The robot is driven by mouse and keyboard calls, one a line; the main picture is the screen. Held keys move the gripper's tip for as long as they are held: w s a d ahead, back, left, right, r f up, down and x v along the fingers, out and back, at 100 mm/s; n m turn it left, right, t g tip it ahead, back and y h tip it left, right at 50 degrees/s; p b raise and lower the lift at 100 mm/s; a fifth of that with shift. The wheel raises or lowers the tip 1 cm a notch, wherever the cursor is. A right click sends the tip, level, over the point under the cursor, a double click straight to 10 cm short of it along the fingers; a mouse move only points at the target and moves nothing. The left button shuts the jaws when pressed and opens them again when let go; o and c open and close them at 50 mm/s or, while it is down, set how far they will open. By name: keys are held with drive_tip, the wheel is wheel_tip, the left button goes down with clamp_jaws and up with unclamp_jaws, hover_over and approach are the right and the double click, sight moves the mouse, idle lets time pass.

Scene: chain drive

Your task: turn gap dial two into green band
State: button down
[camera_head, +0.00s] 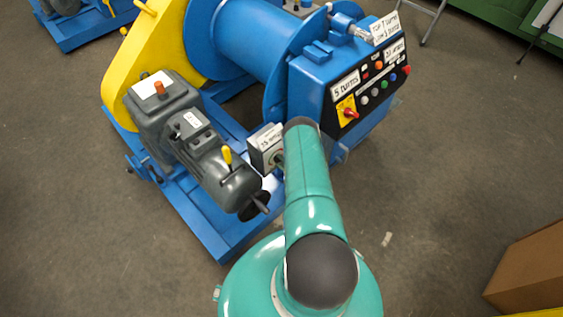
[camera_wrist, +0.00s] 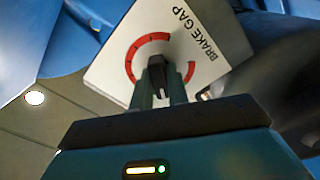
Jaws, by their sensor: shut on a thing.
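In the wrist view a white dial plate (camera_wrist: 110,72) marked "BRAKE GAP" appears tilted. It carries a red arc (camera_wrist: 133,54) that curves around a black knob (camera_wrist: 157,64). My gripper (camera_wrist: 160,82) is shut on this knob, with one finger on each side. The fingers and knob cover part of the dial face, and I see no green band or clear pointer. In the head view the dial's small box (camera_head: 258,158) stands beside my arm, with a white label on top. There my arm hides most of the gripper.
A blue winch drum (camera_head: 238,40) and a yellow guard (camera_head: 150,45) stand behind. A grey motor (camera_head: 215,165) is left of the dial box. A blue control panel (camera_head: 330,95) with buttons and a red switch is close on the right. Open floor lies farther right.

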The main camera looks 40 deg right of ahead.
drive_tip(key=shift+s, duration=0.1)
idle(0.4)
drive_tip(key=c, duration=1.4)
unclamp_jaws()
drive_tip(key=shift+o, duration=0.2)
drive_tip(key=s, duration=1.3)
drive_tip(key=shift+s+d, duration=0.2)
drive_tip(key=shift+s, duration=0.2)
